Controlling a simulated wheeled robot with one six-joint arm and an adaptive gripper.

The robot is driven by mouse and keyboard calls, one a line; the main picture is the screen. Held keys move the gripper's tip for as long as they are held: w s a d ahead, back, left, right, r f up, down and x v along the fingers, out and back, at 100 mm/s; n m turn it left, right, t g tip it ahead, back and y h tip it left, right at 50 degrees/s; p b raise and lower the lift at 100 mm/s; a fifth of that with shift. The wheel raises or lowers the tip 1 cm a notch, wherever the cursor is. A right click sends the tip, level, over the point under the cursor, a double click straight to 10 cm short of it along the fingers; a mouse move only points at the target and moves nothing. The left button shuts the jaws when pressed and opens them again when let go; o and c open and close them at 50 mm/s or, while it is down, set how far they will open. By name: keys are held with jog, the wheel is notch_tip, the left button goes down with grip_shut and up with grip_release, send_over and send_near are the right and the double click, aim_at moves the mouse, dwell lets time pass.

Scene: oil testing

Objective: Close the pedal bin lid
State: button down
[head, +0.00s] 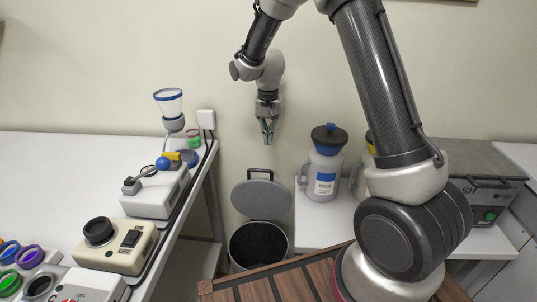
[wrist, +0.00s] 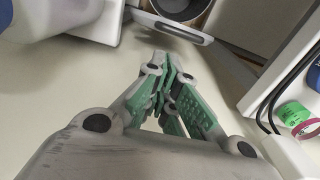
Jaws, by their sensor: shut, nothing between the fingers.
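The pedal bin (head: 257,247) stands on the floor between two white tables in the head view. Its round grey lid (head: 260,199) is raised and leans back against the wall side, with a dark handle (head: 260,171) above it. The dark inside of the bin shows. My gripper (head: 267,140) hangs above the bin, in front of the wall, pointing down. It is well above the lid and apart from it. In the wrist view my gripper (wrist: 172,75) has its green-padded fingers together with nothing between them.
The left table (head: 60,165) carries a funnel device (head: 168,103) and a beige box with a black knob (head: 124,245). The right table (head: 310,228) holds a jug (head: 323,165) with a blue-black top. A brown wooden slatted surface (head: 290,287) lies in front of the bin.

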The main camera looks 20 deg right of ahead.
notch_tip(320, 180, down, 10)
jog(key=shift+w, duration=0.2)
jog(key=shift+s, duration=0.1)
dwell(0.5)
